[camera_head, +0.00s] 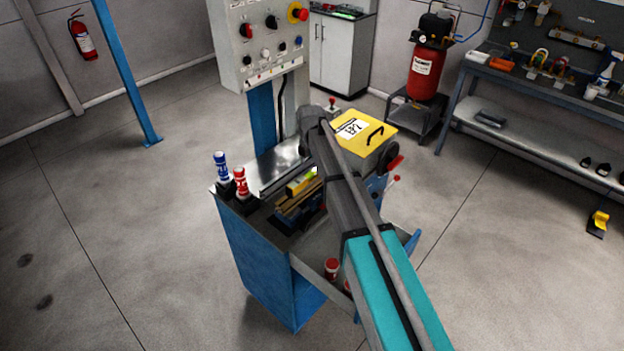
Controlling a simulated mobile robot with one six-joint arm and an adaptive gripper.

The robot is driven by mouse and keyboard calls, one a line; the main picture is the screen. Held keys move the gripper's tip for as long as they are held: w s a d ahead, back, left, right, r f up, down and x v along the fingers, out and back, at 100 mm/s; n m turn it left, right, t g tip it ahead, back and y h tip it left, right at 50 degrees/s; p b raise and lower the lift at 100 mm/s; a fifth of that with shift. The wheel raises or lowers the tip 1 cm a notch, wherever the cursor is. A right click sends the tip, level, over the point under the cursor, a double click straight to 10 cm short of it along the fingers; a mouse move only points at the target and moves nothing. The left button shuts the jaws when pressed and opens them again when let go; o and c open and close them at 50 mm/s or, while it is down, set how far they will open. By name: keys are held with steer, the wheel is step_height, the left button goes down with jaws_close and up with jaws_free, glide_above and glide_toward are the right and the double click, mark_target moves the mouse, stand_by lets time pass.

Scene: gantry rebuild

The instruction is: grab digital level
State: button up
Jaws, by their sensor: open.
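A short yellow bar with a light greenish part (301,182) lies on the blue machine in the middle of the camera_head view. It looks like the digital level, but it is too small to read any display. My arm reaches over the machine from the lower right and hides the area just right of the bar. My gripper does not show; the far end of my arm is a dark joint above the machine.
A blue and a red bottle (241,183) stand on the machine's left corner. A yellow cover (361,132) and a control panel (262,42) rise behind. Red-capped containers (332,268) sit in front. A workbench (560,95) stands right; floor is clear left.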

mark_target(310, 173)
steer(key=shift+f, duration=0.15)
steer(key=shift+a+f+b, duration=0.15)
steer(key=shift+f+b, duration=2.35)
steer(key=shift+b, duration=0.1)
jaws_close()
